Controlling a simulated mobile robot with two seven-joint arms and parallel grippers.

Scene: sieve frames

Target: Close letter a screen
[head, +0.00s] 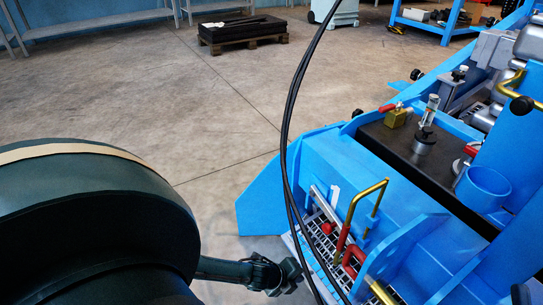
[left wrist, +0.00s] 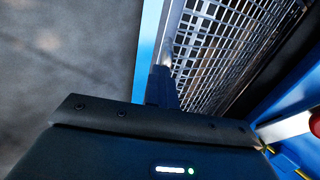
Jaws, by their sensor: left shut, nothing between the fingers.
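The sieve screen is a pale wire mesh that shows in the head view (head: 325,248) inside the near end of the blue machine. A mesh also fills the upper right of the left wrist view (left wrist: 240,45), with a blue frame edge (left wrist: 147,55) along its left side. No letter is legible on it. My left gripper (head: 287,276) is at the left edge of the machine's near end, beside the mesh. Its dark fingers (left wrist: 163,85) are shut and empty, close to the frame edge; contact cannot be told. My right gripper is not in view.
Red and brass handles (head: 345,240) stand just right of the mesh. Black cables (head: 286,130) hang across the head view. A blue cup (head: 484,187) sits on the machine. Open concrete floor (head: 150,85) lies to the left, with a loaded pallet (head: 243,38) far back.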

